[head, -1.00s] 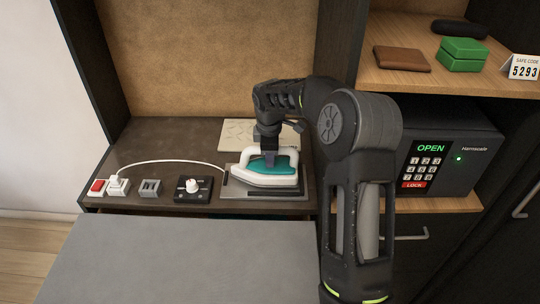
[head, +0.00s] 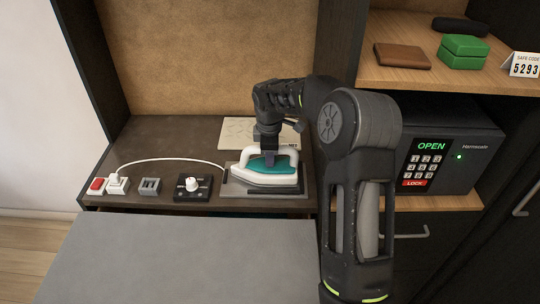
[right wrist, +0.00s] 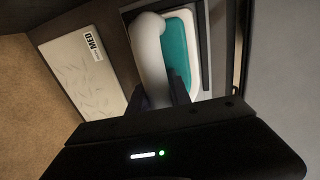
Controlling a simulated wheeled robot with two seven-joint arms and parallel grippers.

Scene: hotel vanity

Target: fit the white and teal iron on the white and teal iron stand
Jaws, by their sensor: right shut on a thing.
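The white and teal iron (head: 270,180) sits on or just over the grey stand plate (head: 262,192) at the right of the dark counter. In the head view its cord runs left to a white plug. My right gripper (head: 269,158) comes down from above and is shut on the iron's white handle. The right wrist view shows the handle (right wrist: 150,50) between the fingers and the teal body (right wrist: 177,50) beside it. Whether the iron is fully seated cannot be told. My left gripper is not in view.
A red switch (head: 97,185), the white plug (head: 117,184), a grey socket block (head: 150,187) and a dial box (head: 193,187) line the counter to the left. A pale board (head: 240,131) lies behind the stand. A safe (head: 440,150) stands to the right.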

